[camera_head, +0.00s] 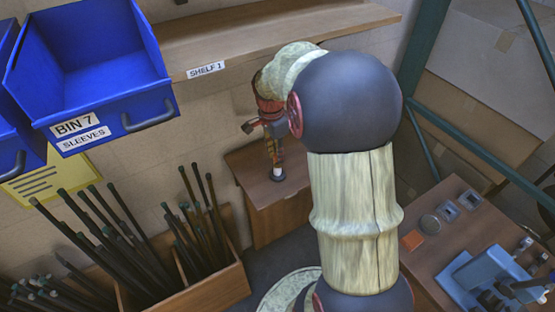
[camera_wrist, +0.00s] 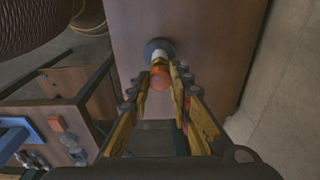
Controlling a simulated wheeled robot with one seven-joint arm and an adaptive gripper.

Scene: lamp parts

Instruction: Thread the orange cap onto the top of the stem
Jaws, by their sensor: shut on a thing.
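The stem (camera_head: 277,172) stands upright on a dark round base on a wooden stand. Its white upper part also shows in the wrist view (camera_wrist: 156,61), with the base (camera_wrist: 158,45) beyond it. My gripper (camera_head: 274,158) points down directly over the stem. In the wrist view my gripper (camera_wrist: 160,78) is shut on the orange cap (camera_wrist: 160,77), which sits between the fingertips in line with the stem. I cannot tell whether the cap touches the stem or is threaded on it. In the head view the fingers hide the cap.
A wooden stand (camera_head: 245,175) holds the stem. A wooden crate (camera_head: 222,290) of dark rods is left of it, below a blue bin (camera_head: 90,65) and a shelf (camera_head: 270,32). A table (camera_head: 440,265) at right bears a blue fixture (camera_head: 470,278) and an orange block (camera_head: 411,240).

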